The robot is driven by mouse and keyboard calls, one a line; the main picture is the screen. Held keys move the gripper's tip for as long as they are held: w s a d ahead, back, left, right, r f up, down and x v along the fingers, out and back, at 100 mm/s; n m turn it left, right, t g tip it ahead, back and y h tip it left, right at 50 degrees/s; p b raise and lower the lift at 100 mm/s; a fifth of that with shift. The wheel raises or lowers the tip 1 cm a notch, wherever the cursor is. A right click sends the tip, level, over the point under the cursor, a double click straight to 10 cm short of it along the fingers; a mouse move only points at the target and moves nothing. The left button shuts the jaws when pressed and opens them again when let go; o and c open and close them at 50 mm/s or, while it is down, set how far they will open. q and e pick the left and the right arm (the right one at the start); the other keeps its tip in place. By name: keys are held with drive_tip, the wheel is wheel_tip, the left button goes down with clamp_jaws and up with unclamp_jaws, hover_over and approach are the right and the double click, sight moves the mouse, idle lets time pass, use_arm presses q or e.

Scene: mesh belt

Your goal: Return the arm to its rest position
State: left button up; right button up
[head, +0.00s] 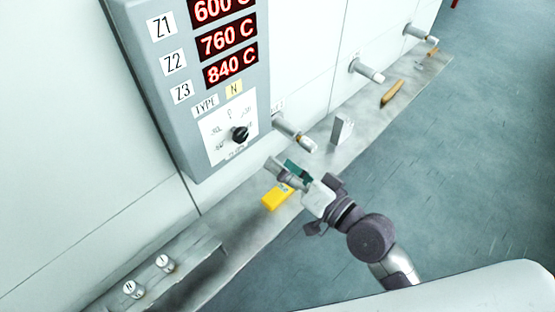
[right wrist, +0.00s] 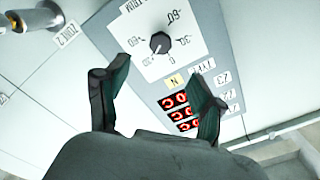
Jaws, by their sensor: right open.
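My right arm comes in from the lower right of the head view. Its gripper (head: 287,173) hangs in front of the grey control box (head: 177,115), over the metal ledge. In the right wrist view the two fingers of this gripper (right wrist: 155,95) stand apart with nothing between them, and the dial plate shows beyond. The black knob (head: 240,134) also shows in the right wrist view (right wrist: 160,43), apart from the fingers. My left gripper is not in view.
A yellow block (head: 272,200) lies on the ledge (head: 228,252) just below the gripper. A grey upright block (head: 342,130), a wooden-coloured piece (head: 392,92) and several wall probes (head: 294,132) are farther along. Two labelled pegs (head: 163,263) stand at lower left. The floor (head: 450,170) at right is clear.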

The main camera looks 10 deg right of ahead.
drive_tip(key=shift+f, duration=0.1)
idle(0.3)
drive_tip(key=w+d+f+g+h+b, duration=0.1)
drive_tip(key=d+f+h+b, duration=0.1)
drive_tip(key=f, duration=0.9)
drive_tip(key=w+d+f+g+h+b, duration=0.1)
drive_tip(key=d+f+h+b, duration=0.1)
drive_tip(key=f, duration=1)
drive_tip(key=s+d+f+g+h+b, duration=0.2)
drive_tip(key=s+d+f, duration=0.1)
drive_tip(key=f, duration=0.9)
drive_tip(key=s+d+f+g+h+b, duration=0.15)
drive_tip(key=s+f, duration=0.25)
drive_tip(key=f, duration=0.7)
drive_tip(key=s+d+f+n+g+h+b, duration=0.1)
drive_tip(key=s+d+f+n+g+b, duration=0.1)
drive_tip(key=s+f, duration=1.1)
drive_tip(key=s+d+f+n+g+h+b, duration=0.2)
drive_tip(key=s+d+f+g+b, duration=0.3)
drive_tip(key=s+f, duration=0.9)
drive_tip(key=s+g, duration=0.1)
drive_tip(key=s, duration=0.2)
drive_tip(key=shift+f+n, duration=0.15)
drive_tip(key=shift+n, duration=0.15)
drive_tip(key=shift+s+d, duration=0.1)
